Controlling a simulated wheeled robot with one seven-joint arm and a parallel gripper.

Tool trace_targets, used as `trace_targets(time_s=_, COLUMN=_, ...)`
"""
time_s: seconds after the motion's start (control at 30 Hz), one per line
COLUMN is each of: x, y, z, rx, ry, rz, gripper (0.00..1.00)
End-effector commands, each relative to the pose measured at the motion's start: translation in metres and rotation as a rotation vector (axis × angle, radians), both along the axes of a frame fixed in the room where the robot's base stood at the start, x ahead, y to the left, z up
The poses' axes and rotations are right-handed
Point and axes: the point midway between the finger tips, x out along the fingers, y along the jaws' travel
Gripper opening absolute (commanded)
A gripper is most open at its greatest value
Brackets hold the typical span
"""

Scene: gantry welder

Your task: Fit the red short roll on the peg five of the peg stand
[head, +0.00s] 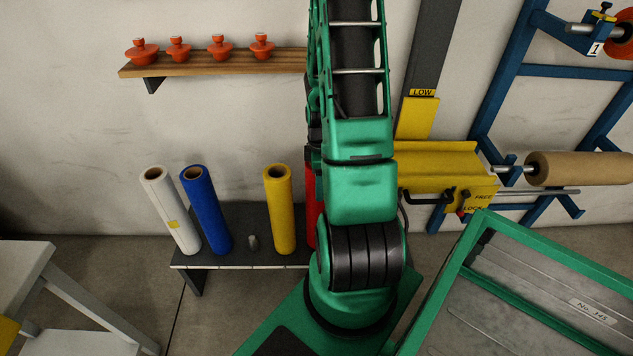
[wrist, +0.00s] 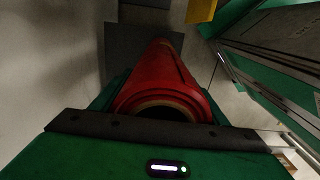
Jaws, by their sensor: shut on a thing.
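The peg stand (head: 240,258) is a low dark bench against the wall in the head view. A white roll (head: 168,212), a blue roll (head: 206,210) and a yellow roll (head: 279,210) stand on it. A short bare grey peg (head: 252,243) shows between blue and yellow. The red short roll (head: 311,210) shows as a thin upright strip right of yellow, mostly hidden behind my arm. In the wrist view the red roll (wrist: 165,75) points away from the camera, its open end near. My gripper (wrist: 162,98) is shut on it. The roll's far end and peg five are hidden.
A wooden shelf (head: 220,62) with several orange knobbed pieces hangs above. A yellow bracket (head: 450,165) and a blue rack (head: 520,70) with a brown roll (head: 580,168) are at right. A green-framed table (head: 468,262) stands at front right, a white table (head: 50,262) at left.

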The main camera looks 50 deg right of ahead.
Motion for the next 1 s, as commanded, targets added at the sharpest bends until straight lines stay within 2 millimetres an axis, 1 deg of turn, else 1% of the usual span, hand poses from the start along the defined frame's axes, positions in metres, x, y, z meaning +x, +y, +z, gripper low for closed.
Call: trace_targets(time_s=1.0, x=0.001, y=0.000, z=-0.019, rx=-0.002, ry=-0.002, rz=0.001, gripper=0.05)
